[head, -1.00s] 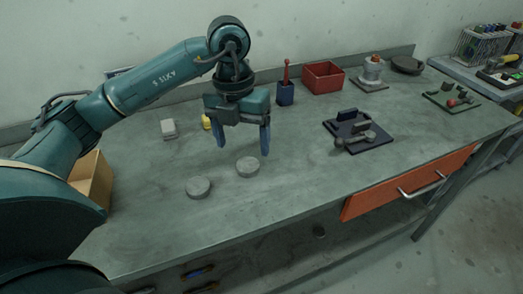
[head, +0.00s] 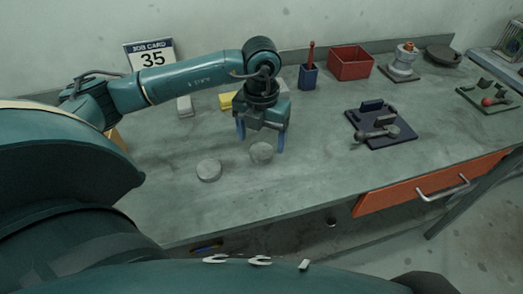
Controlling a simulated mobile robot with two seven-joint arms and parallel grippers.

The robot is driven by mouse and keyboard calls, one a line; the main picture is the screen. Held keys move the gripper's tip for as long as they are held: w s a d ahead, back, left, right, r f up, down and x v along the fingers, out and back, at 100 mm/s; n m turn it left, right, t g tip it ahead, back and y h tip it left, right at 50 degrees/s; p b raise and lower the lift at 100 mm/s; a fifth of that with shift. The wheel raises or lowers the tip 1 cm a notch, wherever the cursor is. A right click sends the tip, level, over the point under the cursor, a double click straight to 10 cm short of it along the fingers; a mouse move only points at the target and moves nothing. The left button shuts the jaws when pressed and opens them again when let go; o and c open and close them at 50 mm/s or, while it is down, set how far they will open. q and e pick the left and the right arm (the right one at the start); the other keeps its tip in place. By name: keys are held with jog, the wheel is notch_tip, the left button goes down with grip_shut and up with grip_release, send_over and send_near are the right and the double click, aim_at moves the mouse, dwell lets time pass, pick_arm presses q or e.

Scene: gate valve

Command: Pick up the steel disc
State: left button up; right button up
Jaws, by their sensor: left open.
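Two grey round discs lie flat on the workbench (head: 310,180). The left disc (head: 209,170) lies nearer the front. The right disc (head: 261,153) is a little farther back and lies just in front of or under my left gripper. I cannot tell by colour which of the two is the steel one. My left gripper (head: 261,140) points down with its blue fingers apart, and nothing shows between them. I cannot tell its exact height above the right disc. My right gripper is not in view.
A dark fixture plate (head: 381,127) with metal parts sits to the right. Behind are a blue holder (head: 308,77), a red bin (head: 350,63), a valve body (head: 403,62) and a yellow block (head: 227,101). An orange drawer (head: 430,183) is under the bench front.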

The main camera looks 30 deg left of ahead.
aim_at(262, 151)
pick_arm(q)
jog(key=shift+w+f, duration=0.1)
jog(key=shift+f, duration=1.75)
jog(key=shift+r, duration=0.1)
jog(key=c, duration=1.3)
